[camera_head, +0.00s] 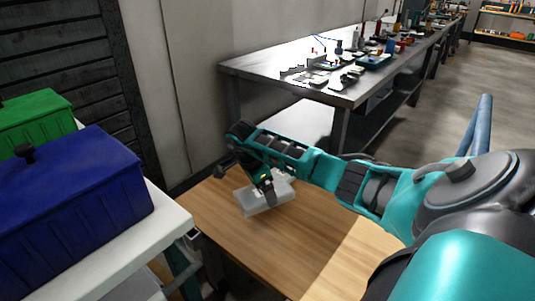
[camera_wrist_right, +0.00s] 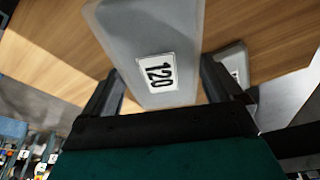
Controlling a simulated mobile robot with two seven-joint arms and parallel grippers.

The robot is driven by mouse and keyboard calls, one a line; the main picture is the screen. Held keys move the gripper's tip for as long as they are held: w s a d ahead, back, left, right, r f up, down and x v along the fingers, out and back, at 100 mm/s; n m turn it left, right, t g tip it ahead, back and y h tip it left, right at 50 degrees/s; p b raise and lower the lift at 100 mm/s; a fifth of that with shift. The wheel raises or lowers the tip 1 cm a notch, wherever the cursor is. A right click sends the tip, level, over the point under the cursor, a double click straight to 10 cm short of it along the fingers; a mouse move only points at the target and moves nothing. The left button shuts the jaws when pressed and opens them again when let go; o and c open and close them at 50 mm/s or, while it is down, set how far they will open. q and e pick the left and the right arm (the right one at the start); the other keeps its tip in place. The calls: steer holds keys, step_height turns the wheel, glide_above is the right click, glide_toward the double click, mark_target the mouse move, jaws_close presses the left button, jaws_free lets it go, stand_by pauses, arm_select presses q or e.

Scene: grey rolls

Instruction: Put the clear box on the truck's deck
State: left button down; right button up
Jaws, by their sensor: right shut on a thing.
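My right gripper (camera_head: 266,188) reaches in from the right over a wooden surface (camera_head: 315,230). It is shut on a pale, translucent grey box (camera_head: 264,203). In the right wrist view this box (camera_wrist_right: 145,25) sits between the two fingers (camera_wrist_right: 165,88), with a white label reading 120 facing the camera. I cannot tell whether its underside touches the wood. A second pale grey piece with a white label (camera_wrist_right: 231,62) shows beyond the right finger in the wrist view. I cannot tell for sure whether the wooden surface is the truck's deck. My left gripper is out of view.
A white-topped stand (camera_head: 118,262) at the left holds a blue box (camera_head: 75,205) and a green box (camera_head: 38,118). A long metal workbench (camera_head: 300,90) with many small items stands behind. The wood in front of the held box is clear.

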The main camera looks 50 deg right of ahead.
step_height(320, 180, down, 5)
steer(key=b, duration=0.3)
steer(key=shift+r, duration=0.1)
steer(key=shift+f+b, duration=0.4)
step_height(320, 180, down, 3)
steer(key=b, duration=0.3)
steer(key=shift+a, duration=0.1)
steer(key=shift+f+b, duration=0.35)
steer(key=shift+f, duration=0.2)
steer(key=o, duration=0.9)
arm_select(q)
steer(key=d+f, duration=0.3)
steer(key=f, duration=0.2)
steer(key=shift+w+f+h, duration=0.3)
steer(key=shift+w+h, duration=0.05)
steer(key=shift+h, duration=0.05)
